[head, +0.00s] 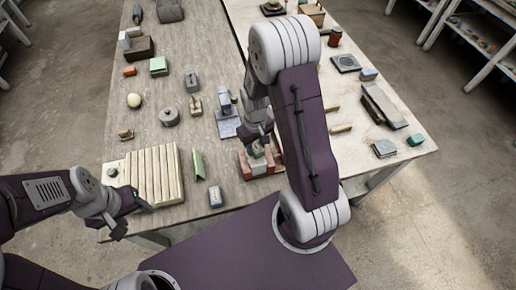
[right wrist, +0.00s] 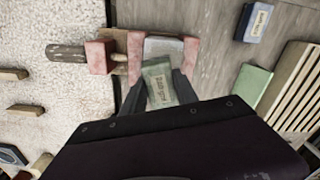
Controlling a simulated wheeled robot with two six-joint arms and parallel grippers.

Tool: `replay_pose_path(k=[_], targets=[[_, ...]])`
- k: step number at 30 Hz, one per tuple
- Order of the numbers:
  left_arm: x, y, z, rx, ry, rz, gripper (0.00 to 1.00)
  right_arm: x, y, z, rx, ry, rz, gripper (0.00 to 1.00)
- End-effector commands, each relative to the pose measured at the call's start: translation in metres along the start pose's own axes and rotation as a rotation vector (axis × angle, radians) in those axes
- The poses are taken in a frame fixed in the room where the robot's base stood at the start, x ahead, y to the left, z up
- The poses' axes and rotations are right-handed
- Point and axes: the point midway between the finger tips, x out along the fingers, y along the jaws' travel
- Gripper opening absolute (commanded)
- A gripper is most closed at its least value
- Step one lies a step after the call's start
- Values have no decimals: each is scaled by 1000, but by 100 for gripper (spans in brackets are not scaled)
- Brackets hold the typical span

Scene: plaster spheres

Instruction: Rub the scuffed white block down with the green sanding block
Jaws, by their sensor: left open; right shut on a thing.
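The white block (right wrist: 163,47) sits between the reddish jaws of a small vise (right wrist: 105,62) in the right wrist view. The vise (head: 243,164) also shows in the head view, near the table's front edge. My right gripper (right wrist: 162,88) is shut on the green sanding block (right wrist: 158,78), which has a pale label. The sanding block is over the near end of the white block and hides part of it. I cannot tell whether they touch. My left gripper (head: 133,219) is open and empty at the table's front left, apart from the vise.
A slatted wooden board (head: 155,177), a green angled piece (head: 198,165) and a small labelled box (head: 215,197) lie left of the vise. A grey-blue stand (head: 227,122) is just behind it. Several tools and blocks cover the table's far parts.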

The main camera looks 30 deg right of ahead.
Motion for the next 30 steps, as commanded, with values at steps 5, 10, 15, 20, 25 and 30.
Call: replay_pose_path(k=[5, 10, 15, 20, 25, 30], targets=[[1, 0, 0, 0, 0, 0, 57, 1, 0, 0, 0, 0, 0, 0], [0, 0, 0, 0, 0, 0, 57, 1, -4, 14, -1, -1, 0, 0], [0, 0, 0, 0, 0, 0, 57, 1, -9, 27, -2, 1, 0, 0], [0, 0, 0, 0, 0, 0, 57, 1, -10, 29, -1, 1, 0, 0], [0, 0, 0, 0, 0, 0, 57, 1, -9, 28, -1, 1, 0, 0], [1, 0, 0, 0, 0, 0, 57, 2, -9, 28, -1, 1, 0, 0]])
